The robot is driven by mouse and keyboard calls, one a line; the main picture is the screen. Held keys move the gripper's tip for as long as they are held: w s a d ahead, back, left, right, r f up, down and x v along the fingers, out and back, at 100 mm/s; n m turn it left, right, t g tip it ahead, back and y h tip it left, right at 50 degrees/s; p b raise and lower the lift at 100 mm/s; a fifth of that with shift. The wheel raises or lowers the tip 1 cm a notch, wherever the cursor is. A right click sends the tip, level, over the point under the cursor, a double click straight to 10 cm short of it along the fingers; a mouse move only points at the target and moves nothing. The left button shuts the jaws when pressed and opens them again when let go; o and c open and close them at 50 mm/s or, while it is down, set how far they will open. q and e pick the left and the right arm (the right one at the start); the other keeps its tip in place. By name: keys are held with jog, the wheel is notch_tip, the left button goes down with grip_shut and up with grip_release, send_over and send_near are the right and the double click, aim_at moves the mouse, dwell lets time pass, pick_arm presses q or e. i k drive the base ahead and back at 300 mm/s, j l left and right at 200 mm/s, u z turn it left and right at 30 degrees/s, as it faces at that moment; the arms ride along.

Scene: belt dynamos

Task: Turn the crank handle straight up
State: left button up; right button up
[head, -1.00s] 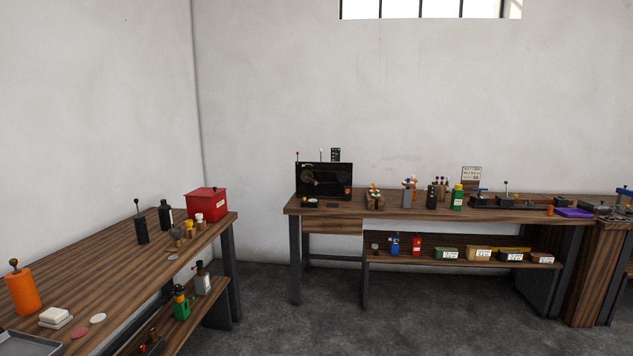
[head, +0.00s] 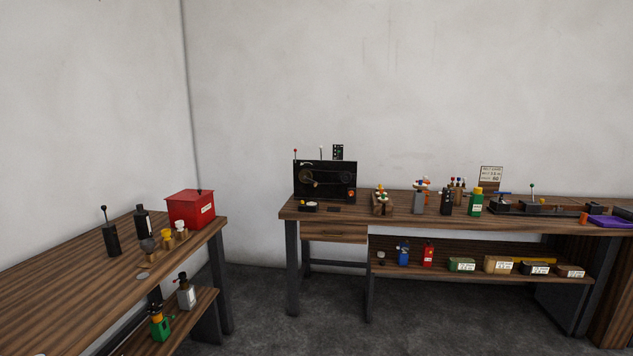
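A black machine panel (head: 325,181) stands upright on the left end of the far bench. On its face is a belt loop with a round wheel at its left. A crank handle (head: 329,184) appears as a thin light bar running roughly sideways to the right from the wheel, but it is too small to tell its exact angle. Small levers, one red-topped and one white-topped, stick up behind the panel's top edge. Neither of my grippers shows in the head view.
The far bench (head: 335,228) has a shelf with bottles and labelled boxes below. A side bench (head: 70,277) at left carries a red box (head: 190,209) and dark bottles. Grey floor (head: 265,310) lies open between them. A purple tray (head: 610,221) is at far right.

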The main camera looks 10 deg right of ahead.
aim_at(308, 179)
jog(key=i+l, duration=0.25)
jog(key=i, duration=0.15)
jog(key=i+l, duration=0.2)
jog(key=i, duration=0.25)
jog(key=i+l, duration=0.25)
jog(key=i, duration=0.15)
jog(key=i+l, duration=0.25)
jog(key=i, duration=0.15)
jog(key=z, duration=0.05)
